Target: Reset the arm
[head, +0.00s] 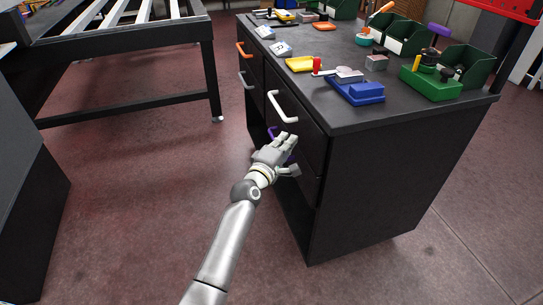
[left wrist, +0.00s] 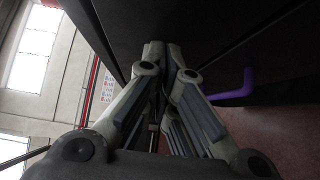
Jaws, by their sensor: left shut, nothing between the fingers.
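My left arm reaches in from the bottom of the head view. Its gripper (head: 288,146) is in front of the drawer side of the black workbench (head: 360,180), by the lower drawers. The gripper is shut and empty; its fingers (left wrist: 160,50) come together in the left wrist view. A purple handle (head: 272,132) is partly hidden behind the gripper, and it also shows to the right of the fingers in the left wrist view (left wrist: 236,86). I cannot tell whether the gripper touches the drawer front. My right gripper is not in view.
White (head: 281,108), grey (head: 245,79) and orange (head: 243,50) handles stick out from the drawers. Blue (head: 356,91), yellow (head: 300,64) and green (head: 430,84) trays stand on the bench top. A black frame table (head: 120,100) stands at the left. The floor (head: 150,200) between is clear.

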